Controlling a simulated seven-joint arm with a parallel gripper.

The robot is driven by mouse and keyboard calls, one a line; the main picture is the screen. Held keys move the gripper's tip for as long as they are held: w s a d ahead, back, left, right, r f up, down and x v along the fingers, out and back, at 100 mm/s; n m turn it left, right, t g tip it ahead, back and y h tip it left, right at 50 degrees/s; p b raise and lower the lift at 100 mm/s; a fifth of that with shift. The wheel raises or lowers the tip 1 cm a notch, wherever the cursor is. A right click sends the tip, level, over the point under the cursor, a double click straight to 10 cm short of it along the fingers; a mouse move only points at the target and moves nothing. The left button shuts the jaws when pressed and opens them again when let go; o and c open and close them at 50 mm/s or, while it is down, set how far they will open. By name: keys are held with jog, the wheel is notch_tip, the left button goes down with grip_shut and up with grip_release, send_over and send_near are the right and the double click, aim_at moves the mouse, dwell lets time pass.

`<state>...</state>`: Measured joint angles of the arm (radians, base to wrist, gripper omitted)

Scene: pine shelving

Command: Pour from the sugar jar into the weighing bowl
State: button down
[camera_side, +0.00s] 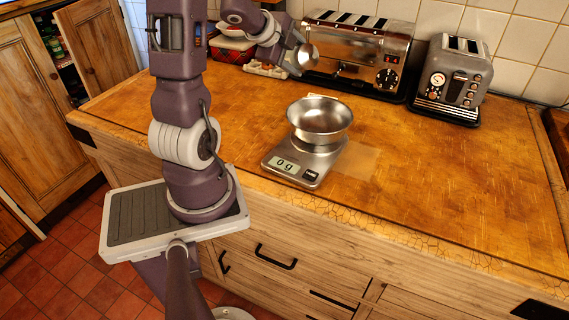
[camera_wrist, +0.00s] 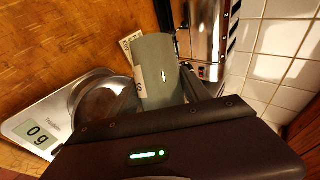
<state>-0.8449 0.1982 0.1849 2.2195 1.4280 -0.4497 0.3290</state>
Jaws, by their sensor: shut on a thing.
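The sugar jar (camera_wrist: 158,62) is a grey-green cylinder with a pale label showing an S. In the wrist view it sits between the fingers of my gripper (camera_wrist: 165,88), which is shut on it. In the side view my gripper (camera_side: 293,58) is at the back of the counter, in front of the toaster oven; the jar is hard to make out there. The steel weighing bowl (camera_side: 320,118) rests upright on the kitchen scale (camera_side: 292,168), which reads 0 g. The bowl also shows in the wrist view (camera_wrist: 96,104), left of the jar and partly covered by my gripper.
A toaster oven (camera_side: 345,62) and a grey toaster (camera_side: 455,78) stand along the tiled wall. A red container (camera_side: 232,46) stands at the back left. A small card (camera_wrist: 130,44) lies beside the jar in the wrist view. The counter (camera_side: 440,180) right of the scale is clear.

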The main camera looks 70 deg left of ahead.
jog(key=shift+a+r+m+g+y, duration=0.2)
jog(key=shift+r+m+g+y, duration=0.1)
jog(key=shift+r+m+y, duration=1.15)
dwell(6.5)
